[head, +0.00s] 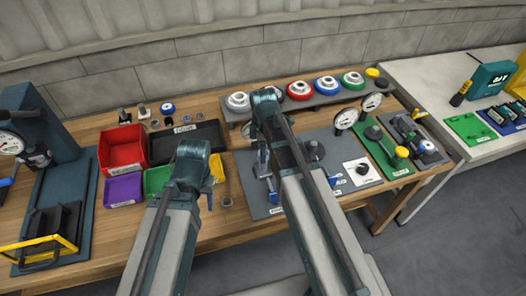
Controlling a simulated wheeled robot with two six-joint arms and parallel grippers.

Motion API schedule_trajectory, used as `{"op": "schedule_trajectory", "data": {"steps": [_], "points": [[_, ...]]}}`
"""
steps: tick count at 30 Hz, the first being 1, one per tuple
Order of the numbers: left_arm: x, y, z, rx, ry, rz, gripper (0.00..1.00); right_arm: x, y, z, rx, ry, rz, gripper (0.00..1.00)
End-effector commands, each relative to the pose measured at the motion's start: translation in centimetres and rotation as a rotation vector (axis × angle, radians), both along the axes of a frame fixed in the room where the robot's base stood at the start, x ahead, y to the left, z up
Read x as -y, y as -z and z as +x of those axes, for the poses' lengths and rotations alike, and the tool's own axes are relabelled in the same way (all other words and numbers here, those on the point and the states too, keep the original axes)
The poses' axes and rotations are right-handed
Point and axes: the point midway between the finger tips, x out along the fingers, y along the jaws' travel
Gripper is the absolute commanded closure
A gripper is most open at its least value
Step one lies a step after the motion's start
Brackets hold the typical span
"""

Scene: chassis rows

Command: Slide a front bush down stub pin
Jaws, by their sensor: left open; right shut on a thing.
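My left gripper (209,202) is open, low over the bench's front edge and mostly hidden by its own arm. A small grey ring-shaped part (227,202), perhaps a bush, lies on the wood just right of it. My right gripper (262,157) is over the left part of the grey fixture plate (243,165), mostly behind its arm. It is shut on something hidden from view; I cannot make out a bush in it. A dark round upright part (314,151) stands on the plate right of that arm. I cannot tell which part is the stub pin.
Red (122,150), purple (122,191) and green (156,180) bins and a black tray (190,135) stand left. A rack (262,106) with several coloured-ring hubs runs along the back. Dial gauges (346,118) and a green plate (378,150) stand right. A press (45,140) is far left.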

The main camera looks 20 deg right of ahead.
Motion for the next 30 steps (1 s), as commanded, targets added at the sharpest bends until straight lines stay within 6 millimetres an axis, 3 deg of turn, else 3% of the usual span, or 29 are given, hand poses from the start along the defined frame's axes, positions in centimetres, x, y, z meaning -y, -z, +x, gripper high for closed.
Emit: {"op": "schedule_trajectory", "data": {"steps": [30], "points": [[0.00, 0.70, 0.00, 0.000, 0.000, 0.000, 0.50, 0.01, 0.70, -0.01, 0.000, 0.000, 0.000, 1.00]]}}
